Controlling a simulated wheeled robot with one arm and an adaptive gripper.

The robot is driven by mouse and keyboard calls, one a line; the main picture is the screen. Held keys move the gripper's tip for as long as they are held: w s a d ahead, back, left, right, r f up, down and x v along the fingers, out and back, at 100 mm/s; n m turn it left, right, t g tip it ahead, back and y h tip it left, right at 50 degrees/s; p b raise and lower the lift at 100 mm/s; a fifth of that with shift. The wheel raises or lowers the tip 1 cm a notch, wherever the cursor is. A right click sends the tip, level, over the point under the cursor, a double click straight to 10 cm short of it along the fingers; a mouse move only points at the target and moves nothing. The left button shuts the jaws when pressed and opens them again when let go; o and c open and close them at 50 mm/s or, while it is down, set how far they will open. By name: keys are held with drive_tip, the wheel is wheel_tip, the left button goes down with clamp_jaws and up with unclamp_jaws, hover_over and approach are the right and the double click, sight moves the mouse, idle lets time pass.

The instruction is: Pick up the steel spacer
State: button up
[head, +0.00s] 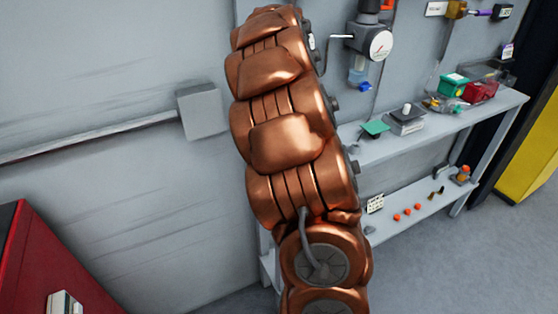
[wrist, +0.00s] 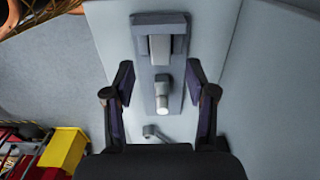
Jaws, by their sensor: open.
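My gripper (wrist: 160,76) is open in the wrist view, its two dark fingers spread to the left and right. Between them in the picture is a grey fixture with a short pale metal cylinder (wrist: 162,92) on it, bright at its lower end. A small grey lever-like part (wrist: 155,132) shows just below. I cannot tell surely whether either is the steel spacer. Nothing is visibly held, and I cannot tell whether the fingers touch anything. In the head view my copper arm hides much of the middle, and my gripper does not show.
The head view shows a grey workbench (head: 378,152) with a green bin (head: 453,86), a red bin (head: 480,91) and small parts. Its lower shelf (head: 385,228) holds orange pieces. A grey wall box (head: 203,111) is left of my arm. A red cabinet (head: 45,265) stands lower left.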

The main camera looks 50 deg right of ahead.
drive_tip(key=shift+d+f+p, duration=0.1)
drive_tip(key=shift+f+p, duration=0.6)
drive_tip(key=shift+f, duration=1.7)
drive_tip(key=shift+c, duration=0.4)
clamp_jaws()
